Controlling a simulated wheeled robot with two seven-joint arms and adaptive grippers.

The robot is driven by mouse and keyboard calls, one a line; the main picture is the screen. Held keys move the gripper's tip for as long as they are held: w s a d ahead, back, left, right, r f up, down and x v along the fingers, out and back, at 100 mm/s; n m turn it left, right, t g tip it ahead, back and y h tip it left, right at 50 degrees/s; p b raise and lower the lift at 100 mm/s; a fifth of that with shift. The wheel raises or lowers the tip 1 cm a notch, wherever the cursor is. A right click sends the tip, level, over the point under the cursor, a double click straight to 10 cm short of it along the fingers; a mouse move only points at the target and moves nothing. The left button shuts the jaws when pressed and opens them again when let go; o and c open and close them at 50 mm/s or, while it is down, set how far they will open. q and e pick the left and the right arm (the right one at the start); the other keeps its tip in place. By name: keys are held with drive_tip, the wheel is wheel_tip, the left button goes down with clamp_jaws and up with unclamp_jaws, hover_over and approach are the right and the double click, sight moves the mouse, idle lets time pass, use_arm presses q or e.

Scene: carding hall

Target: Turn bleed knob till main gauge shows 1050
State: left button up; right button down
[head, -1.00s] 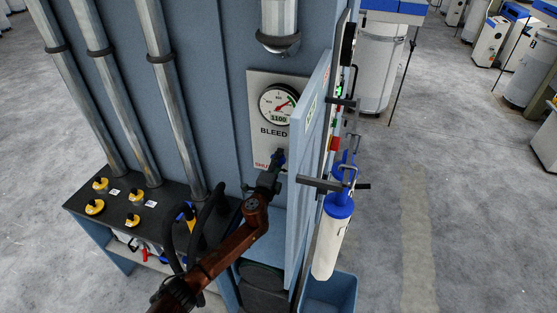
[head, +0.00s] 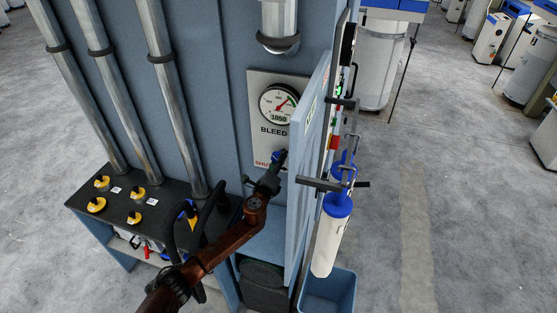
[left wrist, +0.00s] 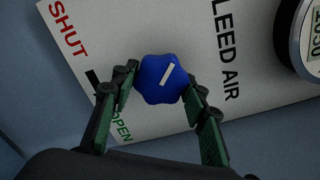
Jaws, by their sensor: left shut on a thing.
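The main gauge (head: 280,105) is a round white dial on the bleed air panel (head: 262,140), and its readout shows 1050. Its needle points up and to the right. The blue bleed knob (left wrist: 163,78) shows in the left wrist view with a white mark slanting across its face, between the words SHUT and OPEN. My left gripper (left wrist: 162,88) is shut on the knob, one finger on each side. In the head view the gripper (head: 275,166) is at the lower right of the panel. The right gripper is not in view.
An open blue door (head: 307,170) stands just right of the panel. A white and blue cylinder (head: 331,235) hangs beyond it, above a blue bin (head: 328,290). A black shelf with several yellow knobs (head: 98,204) is at the left.

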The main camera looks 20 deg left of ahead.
use_arm(q)
drive_tip(key=shift+f, duration=0.1)
drive_tip(key=o, duration=1.2)
drive_tip(key=shift+c, duration=0.2)
drive_tip(key=shift+s, duration=0.1)
drive_tip(key=s, duration=1.2)
drive_tip(key=shift+a, duration=0.2)
